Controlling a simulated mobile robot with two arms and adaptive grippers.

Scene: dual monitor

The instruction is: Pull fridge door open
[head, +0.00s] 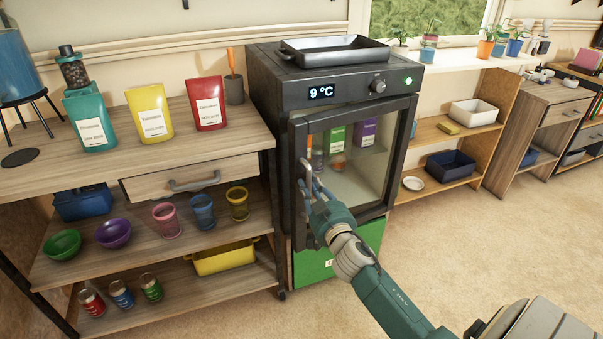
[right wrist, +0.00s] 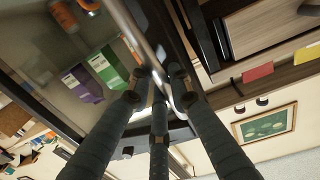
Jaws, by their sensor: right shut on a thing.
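The fridge (head: 340,89) is a dark box with a "9 °C" display. Its door (head: 405,150) has a dark frame and a glass pane, with green and purple packets visible behind it. The door looks shut or nearly shut; I cannot tell if there is a small gap. A metal handle (head: 306,160) runs upright along the door's left edge. My right gripper (head: 314,190) is shut on the lower part of this handle. In the right wrist view the fingers (right wrist: 160,80) close around the shiny handle (right wrist: 146,42). My left gripper is not in view.
A wooden shelf unit (head: 115,170) with pouches, bowls and cups stands close on the left. A black tray (head: 335,52) sits on the fridge. A green box front (head: 338,262) is below the door. Open shelves (head: 455,135) stand at right. The floor (head: 480,240) in front is clear.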

